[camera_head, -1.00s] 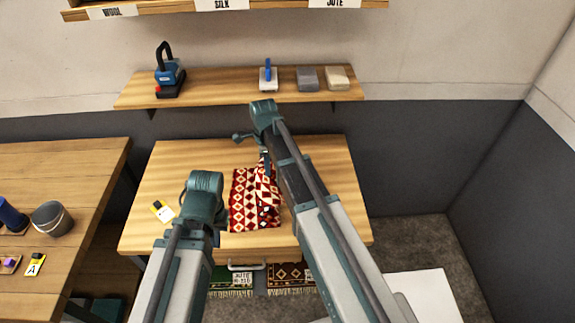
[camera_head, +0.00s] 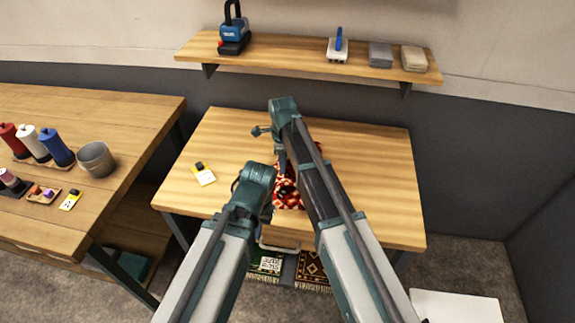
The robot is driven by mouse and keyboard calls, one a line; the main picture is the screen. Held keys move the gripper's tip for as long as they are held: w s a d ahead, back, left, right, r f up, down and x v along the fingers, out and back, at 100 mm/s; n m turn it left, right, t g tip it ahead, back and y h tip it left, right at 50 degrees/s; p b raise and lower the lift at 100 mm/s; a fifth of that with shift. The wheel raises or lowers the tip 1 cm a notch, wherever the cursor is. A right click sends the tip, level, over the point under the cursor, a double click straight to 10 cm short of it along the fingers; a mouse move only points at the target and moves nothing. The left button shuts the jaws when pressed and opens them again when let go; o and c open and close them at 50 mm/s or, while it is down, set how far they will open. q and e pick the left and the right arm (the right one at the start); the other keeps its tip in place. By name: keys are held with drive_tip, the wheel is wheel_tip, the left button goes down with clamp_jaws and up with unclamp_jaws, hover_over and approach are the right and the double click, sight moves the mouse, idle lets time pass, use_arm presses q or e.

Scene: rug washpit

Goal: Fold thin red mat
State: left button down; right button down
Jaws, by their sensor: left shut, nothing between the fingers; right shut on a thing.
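The thin red mat (camera_head: 287,194) has a cream diamond pattern and lies bunched or partly folded on the middle wooden table. My two arms hide much of it, and a bit of red shows right of my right arm. My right gripper (camera_head: 282,162) is shut on the mat at its far part; the fingertips are mostly hidden. My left gripper (camera_head: 267,208) is shut and empty at the mat's left near side. I cannot tell whether it touches the mat.
The table's right side is clear. The left bench (camera_head: 100,115) holds spools and a grey bucket (camera_head: 96,159). A shelf (camera_head: 290,57) with tools and blocks is above. Patterned rugs (camera_head: 311,268) show below the table.

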drive_tip(key=shift+a, duration=0.15)
unclamp_jaws()
idle(0.5)
drive_tip(key=shift+w+a, duration=0.3)
drive_tip(key=shift+a, duration=0.95)
drive_tip(key=shift+w+a, duration=0.3)
drive_tip(key=shift+a, duration=0.95)
drive_tip(key=shift+w+a, duration=0.3)
drive_tip(key=shift+a, duration=0.95)
wheel_tip(320, 180, up, 9)
drive_tip(key=p, duration=0.9)
drive_tip(key=shift+d, duration=0.15)
